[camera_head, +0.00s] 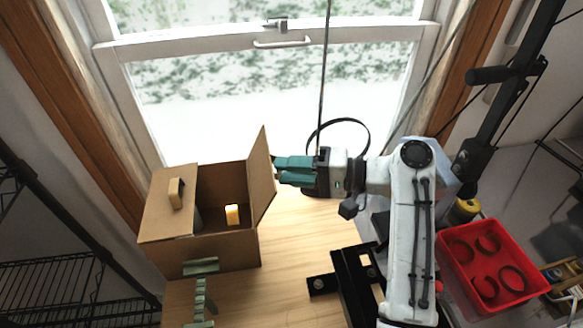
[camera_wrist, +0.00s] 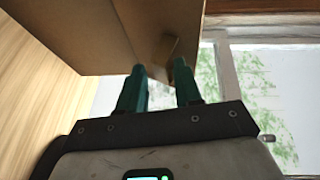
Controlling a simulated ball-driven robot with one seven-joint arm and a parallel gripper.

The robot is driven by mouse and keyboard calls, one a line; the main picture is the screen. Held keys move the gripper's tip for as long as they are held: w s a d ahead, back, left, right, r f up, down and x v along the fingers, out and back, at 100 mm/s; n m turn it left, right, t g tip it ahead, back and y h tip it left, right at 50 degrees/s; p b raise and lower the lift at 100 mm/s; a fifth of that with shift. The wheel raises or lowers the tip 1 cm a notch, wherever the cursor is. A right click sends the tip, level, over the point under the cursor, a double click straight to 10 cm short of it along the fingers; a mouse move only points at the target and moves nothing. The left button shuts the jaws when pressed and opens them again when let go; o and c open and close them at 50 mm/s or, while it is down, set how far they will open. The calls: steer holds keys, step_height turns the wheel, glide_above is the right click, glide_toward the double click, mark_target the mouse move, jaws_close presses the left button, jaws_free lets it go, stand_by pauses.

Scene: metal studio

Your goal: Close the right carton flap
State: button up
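The brown carton (camera_head: 207,257) stands on the wooden table at the left. Its left flap (camera_head: 160,216) lies flat over the left part of the opening, with a small tan block handle (camera_head: 176,193) on it. Its right flap (camera_head: 262,175) stands up steeply, so the right part of the opening is uncovered. My gripper (camera_head: 277,170) is right of this flap, its teal fingers pointing at the outer face. In the wrist view the fingers are apart, with a tan block handle (camera_wrist: 166,48) on the flap (camera_wrist: 100,35) at the fingertips. Contact is unclear.
A yellow object (camera_head: 232,214) is inside the carton. A red bin (camera_head: 490,270) with several dark rings stands at the right. A black bracket (camera_head: 350,280) is on the table's front right. A window is behind; bare table (camera_head: 285,240) lies right of the carton.

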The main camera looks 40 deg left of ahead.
steer(key=c, duration=0.6)
jaws_close()
steer(key=shift+f, duration=0.15)
stand_by(0.7)
